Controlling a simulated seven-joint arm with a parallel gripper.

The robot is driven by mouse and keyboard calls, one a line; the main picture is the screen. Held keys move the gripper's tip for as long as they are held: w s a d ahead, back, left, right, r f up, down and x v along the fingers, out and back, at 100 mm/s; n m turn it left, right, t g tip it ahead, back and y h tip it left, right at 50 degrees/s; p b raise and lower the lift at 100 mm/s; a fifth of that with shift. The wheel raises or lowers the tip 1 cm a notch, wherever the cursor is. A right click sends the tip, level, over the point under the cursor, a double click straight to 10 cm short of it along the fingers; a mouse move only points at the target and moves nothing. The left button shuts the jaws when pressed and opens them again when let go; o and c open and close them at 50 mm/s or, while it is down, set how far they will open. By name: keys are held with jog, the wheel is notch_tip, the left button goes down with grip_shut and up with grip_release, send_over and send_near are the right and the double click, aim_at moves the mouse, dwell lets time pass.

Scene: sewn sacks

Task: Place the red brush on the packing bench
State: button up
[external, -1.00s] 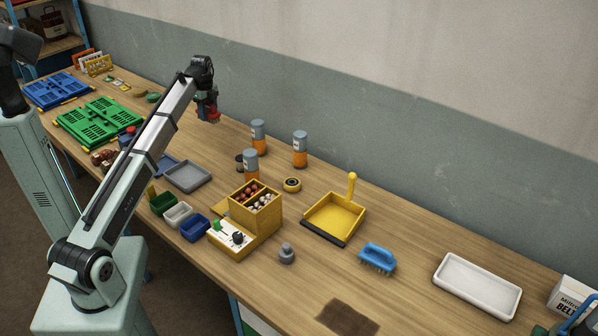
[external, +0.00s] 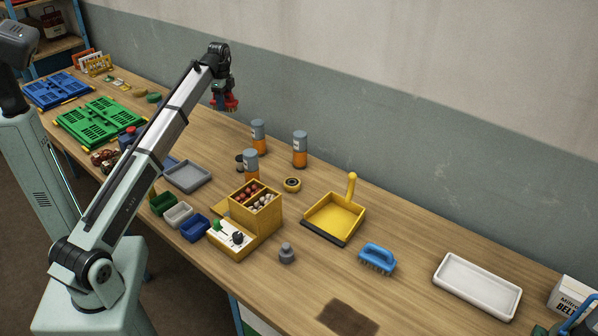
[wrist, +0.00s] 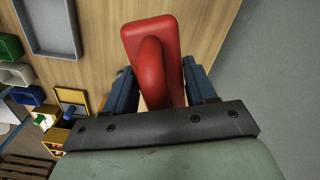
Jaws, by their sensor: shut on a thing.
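The red brush (wrist: 153,60) is held between the two fingers of my gripper (wrist: 160,92) in the wrist view, gripped by its curved handle. In the external view my gripper (external: 224,90) is raised above the back of the bench, near the wall, with the red brush (external: 226,102) below it. The brush is in the air, apart from the bench. The packing bench (external: 420,310) is a long wooden top with many items on it.
Orange-and-grey bottles (external: 300,149) stand below and right of my gripper. A yellow dustpan (external: 335,217), a blue brush (external: 377,258) and a white tray (external: 477,286) lie further right. A yellow box (external: 254,211) and small bins sit nearer.

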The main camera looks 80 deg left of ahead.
jog(key=w+d+f+n, duration=0.1)
jog(key=w+d+n, duration=0.55)
jog(key=w, duration=0.55)
jog(key=w+d+n, duration=0.5)
jog(key=w+d, duration=0.3)
jog(key=w, duration=0.4)
jog(key=w+d+f+n, duration=0.1)
jog(key=w+d+n, duration=0.4)
jog(key=w+d, duration=0.5)
jog(key=w+d+f+n, duration=0.2)
jog(key=w+d+n, duration=0.4)
jog(key=d, duration=0.5)
jog(key=w+d+f+n, duration=0.2)
jog(key=w+d+n, duration=0.2)
jog(key=w+d, duration=0.5)
jog(key=w+d+f+n, duration=0.3)
jog(key=w+d+n, duration=0.3)
jog(key=d, duration=0.6)
jog(key=shift+m, duration=0.75)
jog(key=f, duration=0.8)
jog(key=shift+w+a+f, duration=0.1)
jog(key=shift+w+f, duration=0.1)
jog(key=shift+w, duration=0.15)
jog(key=shift+f, duration=0.15)
jog(key=o, duration=1.1)
